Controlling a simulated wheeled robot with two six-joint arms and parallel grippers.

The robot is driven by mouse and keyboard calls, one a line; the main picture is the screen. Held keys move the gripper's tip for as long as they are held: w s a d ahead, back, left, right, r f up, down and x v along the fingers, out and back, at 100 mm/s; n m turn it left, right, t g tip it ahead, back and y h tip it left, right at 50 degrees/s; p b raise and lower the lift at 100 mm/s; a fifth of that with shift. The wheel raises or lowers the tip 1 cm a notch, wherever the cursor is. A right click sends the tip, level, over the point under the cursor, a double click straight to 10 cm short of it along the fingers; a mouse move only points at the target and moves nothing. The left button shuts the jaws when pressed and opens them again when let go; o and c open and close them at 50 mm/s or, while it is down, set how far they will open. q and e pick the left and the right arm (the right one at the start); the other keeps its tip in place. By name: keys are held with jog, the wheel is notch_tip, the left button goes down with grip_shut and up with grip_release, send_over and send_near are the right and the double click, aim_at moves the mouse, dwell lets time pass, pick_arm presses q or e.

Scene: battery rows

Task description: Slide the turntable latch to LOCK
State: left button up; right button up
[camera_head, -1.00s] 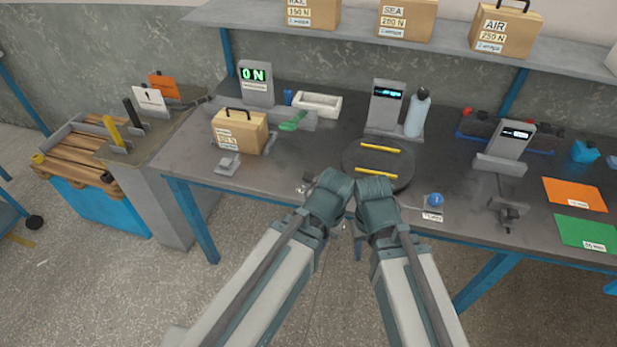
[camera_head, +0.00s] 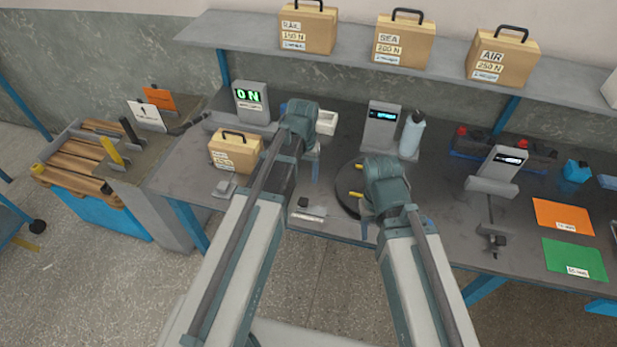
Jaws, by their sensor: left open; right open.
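The turntable (camera_head: 345,199) is a dark round disc near the table's front edge. Two yellow strips lie on it, and my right arm covers its right part. A small black block (camera_head: 303,202), which looks like the latch, sits left of the turntable beside a pale label strip (camera_head: 311,214). I cannot read its position. My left gripper (camera_head: 312,160) is open, mostly hidden behind its wrist, above the table behind the block. My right gripper (camera_head: 367,212) is open, largely hidden by its wrist, over the turntable's front right. Neither visibly holds anything.
A cardboard case (camera_head: 222,156) stands left of my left arm. A grey display unit (camera_head: 381,128) and a bottle (camera_head: 411,135) stand behind the turntable. A clamp-like fixture (camera_head: 493,238) and orange and green sheets (camera_head: 563,217) lie right. A shelf (camera_head: 355,63) with cases runs above.

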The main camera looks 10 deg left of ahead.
aim_at(303, 201)
pick_arm(q)
jog(key=shift+w+a+r, duration=0.25)
jog(key=shift+w, duration=0.15)
pick_arm(e)
jog(key=shift+w+r, duration=0.1)
jog(key=shift+r, duration=0.1)
pick_arm(q)
jog(key=shift+f, duration=0.1)
pick_arm(e)
jog(key=shift+f, duration=0.1)
pick_arm(q)
notch_tip(303, 201, down, 14)
jog(key=b, duration=1.4)
jog(key=shift+r, duration=0.2)
pick_arm(e)
notch_tip(303, 201, down, 14)
jog(key=shift+r, duration=0.2)
pick_arm(q)
grip_shut()
